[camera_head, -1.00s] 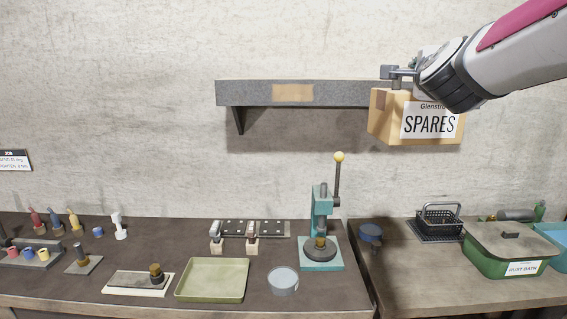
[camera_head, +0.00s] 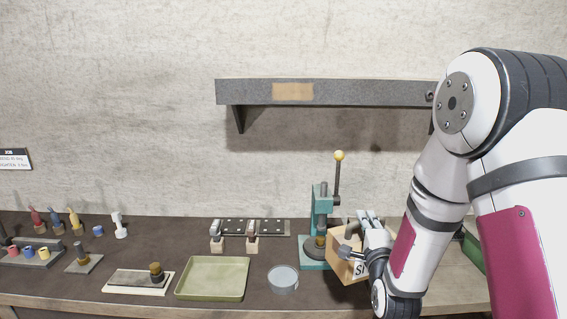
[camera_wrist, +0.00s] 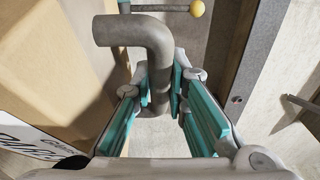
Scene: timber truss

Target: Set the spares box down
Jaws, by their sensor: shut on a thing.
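The spares box (camera_head: 341,268) is a tan carton with a white label. In the head view it is low, beside the teal press, near where the two benches meet. My gripper (camera_head: 358,247) is at its upper right, and my arm covers part of the box and label. In the wrist view, the gripper (camera_wrist: 160,88) is shut on a grey bent handle (camera_wrist: 150,35), with the box (camera_wrist: 70,60) at left. I cannot tell whether its underside touches the bench.
The teal press (camera_head: 319,205) with its yellow-knobbed lever stands just left of the box. A round grey tin (camera_head: 283,280) and a green tray (camera_head: 212,279) lie farther left. The wall shelf (camera_head: 350,94) looks empty where visible. My arm hides most of the right bench.

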